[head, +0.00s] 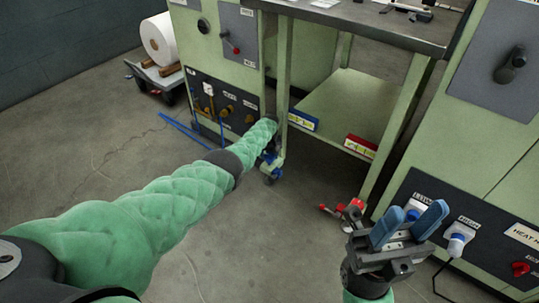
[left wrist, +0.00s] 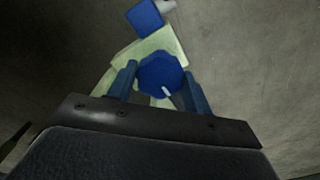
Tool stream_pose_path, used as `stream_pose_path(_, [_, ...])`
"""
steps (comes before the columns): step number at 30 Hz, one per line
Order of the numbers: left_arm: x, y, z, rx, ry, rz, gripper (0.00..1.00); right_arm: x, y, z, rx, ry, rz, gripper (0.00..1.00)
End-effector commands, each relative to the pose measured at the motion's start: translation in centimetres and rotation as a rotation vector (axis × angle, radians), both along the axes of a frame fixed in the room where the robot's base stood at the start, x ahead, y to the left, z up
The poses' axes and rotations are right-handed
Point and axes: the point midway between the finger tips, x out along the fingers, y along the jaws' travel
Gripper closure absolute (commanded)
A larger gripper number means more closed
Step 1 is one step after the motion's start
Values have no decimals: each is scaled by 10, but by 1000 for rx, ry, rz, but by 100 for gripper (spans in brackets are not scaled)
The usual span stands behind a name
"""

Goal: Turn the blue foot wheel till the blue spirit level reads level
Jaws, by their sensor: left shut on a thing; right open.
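The blue foot wheel (left wrist: 160,75) is a round knob with a white mark, seen between the two blue fingers of my left gripper (left wrist: 161,90) in the left wrist view. The gripper is shut on it. In the head view my left gripper (head: 270,158) reaches low beside the bench leg, and my arm hides much of it. The blue spirit level (head: 303,120) is fixed on the lower shelf's front edge, just right of that leg; its bubble is too small to read. My right gripper (head: 408,225) is open and empty at the lower right.
A red spirit level (head: 360,147) sits farther right on the shelf edge (head: 335,128), above a red foot (head: 353,207). Green cabinets with dark panels (head: 465,230) stand at right and behind. A cart with a white roll (head: 158,40) stands at left. The middle floor is clear.

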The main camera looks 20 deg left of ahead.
Motion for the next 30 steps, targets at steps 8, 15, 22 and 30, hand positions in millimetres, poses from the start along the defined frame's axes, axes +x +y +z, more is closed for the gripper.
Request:
stream_pose_path(8, [0, -1, 0, -2, 1, 253, 73, 1, -1, 4, 4, -4, -8, 56])
stream_pose_path(15, [-1, -1, -1, -1, 2, 430, 73, 1, -1, 6, 7, -6, -13, 56])
stream_pose_path(22, [-1, -1, -1, -1, 2, 540, 73, 1, -1, 6, 7, -6, -15, 56])
stream_pose_path(30, [0, -1, 0, 0, 1, 592, 73, 1, -1, 5, 3, -6, -14, 56])
